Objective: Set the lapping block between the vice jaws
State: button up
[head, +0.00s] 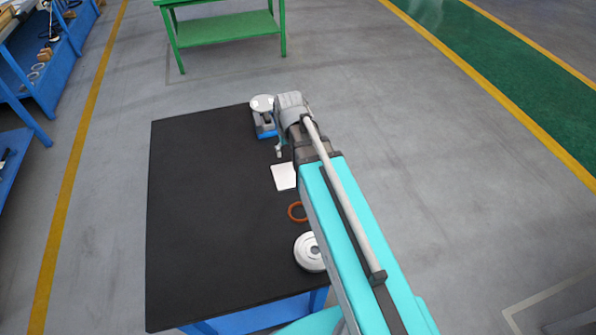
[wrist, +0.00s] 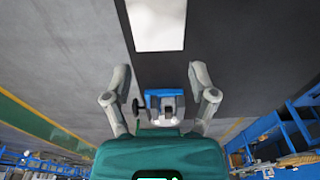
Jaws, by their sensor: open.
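The blue and grey vice (head: 265,128) stands at the far right corner of the black table. It also shows in the wrist view (wrist: 152,97), between and beyond my fingers, with a dark handle at its left. A pale round disc (head: 262,103) shows at the vice's far end in the head view; I cannot tell whether it is the lapping block or part of my wrist. My gripper (wrist: 165,88) is open, its two fingers wide apart with nothing between their tips. I cannot make out the space between the vice jaws.
A white rectangular plate (head: 284,176) lies nearer on the black table (head: 205,210); it also shows in the wrist view (wrist: 157,25). An orange ring (head: 297,212) and a white flanged round part (head: 309,252) lie beside my arm. The table's left side is clear.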

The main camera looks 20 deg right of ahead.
jog(key=s+g, duration=0.1)
jog(key=s, duration=0.8)
jog(key=shift+w+d, duration=0.1)
